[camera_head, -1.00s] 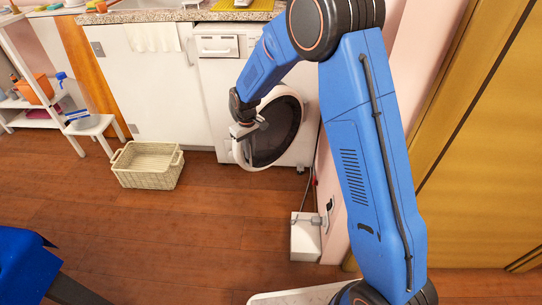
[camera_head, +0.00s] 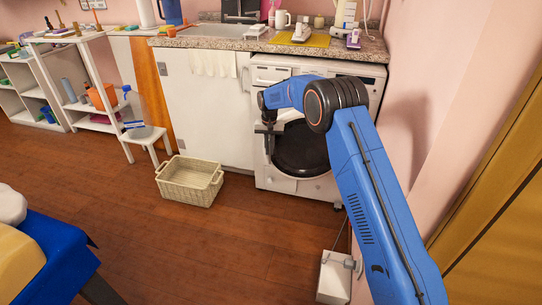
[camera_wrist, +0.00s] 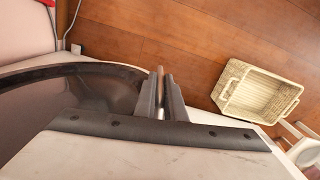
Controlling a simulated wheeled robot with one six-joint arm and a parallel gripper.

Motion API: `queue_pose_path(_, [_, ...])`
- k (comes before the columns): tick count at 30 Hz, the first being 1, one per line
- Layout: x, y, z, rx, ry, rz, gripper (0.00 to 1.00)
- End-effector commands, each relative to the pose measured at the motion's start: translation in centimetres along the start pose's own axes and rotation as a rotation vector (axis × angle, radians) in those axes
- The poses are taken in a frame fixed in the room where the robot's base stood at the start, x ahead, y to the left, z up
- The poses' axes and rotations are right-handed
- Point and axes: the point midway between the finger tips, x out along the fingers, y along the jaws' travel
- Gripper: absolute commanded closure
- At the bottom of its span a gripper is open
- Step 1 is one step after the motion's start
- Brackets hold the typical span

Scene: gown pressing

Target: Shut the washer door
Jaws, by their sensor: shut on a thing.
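The washer (camera_head: 345,180) is a white front-loader under the counter. Its round door (camera_head: 300,152), with dark glass, lies against or very near the washer front. I cannot tell whether a small gap is left or whether it is latched. My gripper (camera_head: 269,150) is at the door's left edge, with my arm across the top of the door. In the wrist view my gripper (camera_wrist: 160,82) is shut on a narrow, pale part at the door's edge, likely its handle. The dark door glass (camera_wrist: 60,95) fills the left there. The fingers hide most of the held part.
A wicker basket (camera_head: 190,182) stands on the floor left of the washer, and a white stool (camera_head: 146,135) is farther left. A white box (camera_head: 334,278) sits on the floor at lower right by the pink wall. The wooden floor before the washer is clear.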

Motion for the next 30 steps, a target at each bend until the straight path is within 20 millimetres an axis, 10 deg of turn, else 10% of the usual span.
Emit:
queue_pose_path(20, [0.0, -0.1, -1.6, 0.038, 0.0, 0.0, 1.0])
queue_pose_path(22, [0.0, -0.1, -1.6, 0.038, 0.0, 0.0, 0.74])
queue_pose_path(30, [0.0, -0.2, -1.5, 0.037, 0.0, 0.0, 0.72])
